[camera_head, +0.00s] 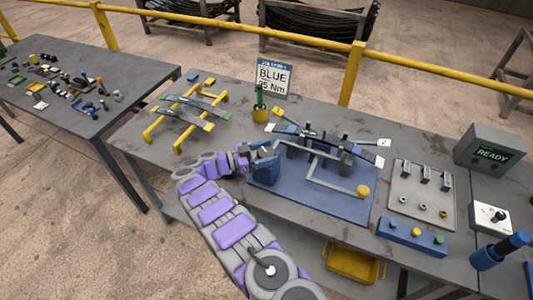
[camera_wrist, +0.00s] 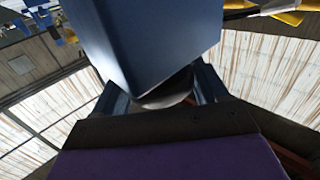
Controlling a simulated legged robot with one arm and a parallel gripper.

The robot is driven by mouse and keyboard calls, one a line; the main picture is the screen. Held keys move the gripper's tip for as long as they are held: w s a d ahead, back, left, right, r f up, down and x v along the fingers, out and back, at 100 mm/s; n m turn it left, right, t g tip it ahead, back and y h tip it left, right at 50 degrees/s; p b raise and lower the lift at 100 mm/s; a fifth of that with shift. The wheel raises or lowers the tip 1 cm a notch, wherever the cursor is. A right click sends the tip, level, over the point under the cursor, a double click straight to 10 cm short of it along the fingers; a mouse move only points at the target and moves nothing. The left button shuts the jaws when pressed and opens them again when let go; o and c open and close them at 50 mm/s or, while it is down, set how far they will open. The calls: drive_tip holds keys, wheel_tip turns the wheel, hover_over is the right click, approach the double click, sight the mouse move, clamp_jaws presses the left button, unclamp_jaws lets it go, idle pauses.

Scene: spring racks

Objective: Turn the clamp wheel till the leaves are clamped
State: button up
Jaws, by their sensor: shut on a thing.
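The clamp fixture stands on a blue base plate (camera_head: 335,202) on the grey bench. Long dark leaves (camera_head: 318,138) lie across its grey posts, tilted down to the right, with pale tags at the ends. My gripper (camera_head: 264,155) is at the fixture's left side. In the wrist view my gripper (camera_wrist: 162,92) is shut around a grey curved rim (camera_wrist: 165,100), which looks like the clamp wheel. A large blue block (camera_wrist: 150,40) hides most of it. The wheel's turn and the leaves' tightness cannot be told.
A grey bar with a yellow knob (camera_head: 363,191) reaches over the plate's front right. A yellow rack (camera_head: 182,118) with leaves stands left. A green-handled tool in a yellow cup (camera_head: 260,114) and a sign (camera_head: 274,78) stand behind. A tool panel (camera_head: 422,195) and READY box (camera_head: 490,152) are right.

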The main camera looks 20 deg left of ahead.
drive_tip(key=shift+a+r, duration=0.1)
drive_tip(key=shift+a, duration=0.05)
drive_tip(key=o, duration=1)
drive_tip(key=shift+a, duration=0.2)
drive_tip(key=shift+c, duration=0.2)
drive_tip(key=shift+d, duration=0.1)
